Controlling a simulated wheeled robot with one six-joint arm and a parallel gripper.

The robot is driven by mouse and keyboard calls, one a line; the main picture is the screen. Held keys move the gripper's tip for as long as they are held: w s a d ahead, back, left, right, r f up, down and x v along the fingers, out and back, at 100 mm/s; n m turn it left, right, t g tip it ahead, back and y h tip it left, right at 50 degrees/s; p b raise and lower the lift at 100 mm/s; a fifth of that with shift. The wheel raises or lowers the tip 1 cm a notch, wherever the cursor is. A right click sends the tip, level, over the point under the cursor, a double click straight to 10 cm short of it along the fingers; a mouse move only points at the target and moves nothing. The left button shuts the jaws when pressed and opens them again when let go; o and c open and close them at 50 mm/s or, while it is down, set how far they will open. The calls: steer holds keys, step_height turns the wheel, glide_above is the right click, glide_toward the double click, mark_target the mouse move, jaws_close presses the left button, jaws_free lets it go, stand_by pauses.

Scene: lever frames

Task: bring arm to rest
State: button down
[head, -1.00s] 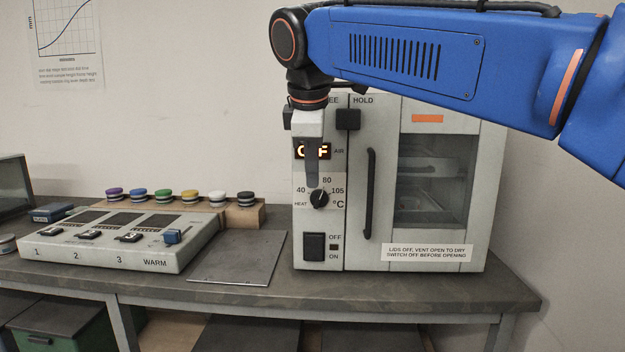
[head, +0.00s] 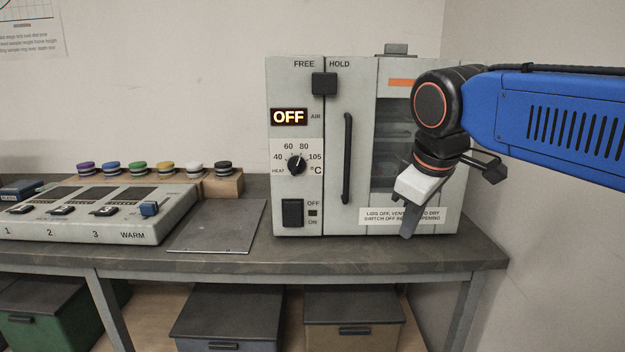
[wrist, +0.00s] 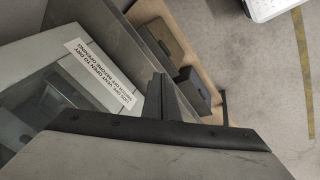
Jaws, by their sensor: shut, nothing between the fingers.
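My gripper (head: 408,222) hangs from the blue arm at the right in the head view, in front of the lower right of the oven door. It points down, is shut and holds nothing. In the wrist view its dark fingers (wrist: 160,98) are together, with the oven's label beside them at the left. The arm hides part of the oven's door window and its right side. I cannot tell the exact gap between the gripper and the oven front.
The grey oven (head: 300,215) stands on the bench (head: 300,255), its display reading OFF and its door shut. A warming unit (head: 120,231) and a flat plate (head: 218,228) are at the left. Lidded boxes (head: 228,308) sit below. A wall is at the right.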

steer(key=s+d+f+m, duration=0.4)
steer(key=s+f, duration=0.3)
steer(key=f, duration=0.3)
steer(key=s+d+f+m, duration=0.5)
steer(key=s+d+f, duration=0.2)
steer(key=f, duration=0.2)
steer(key=shift+s+f, duration=0.4)
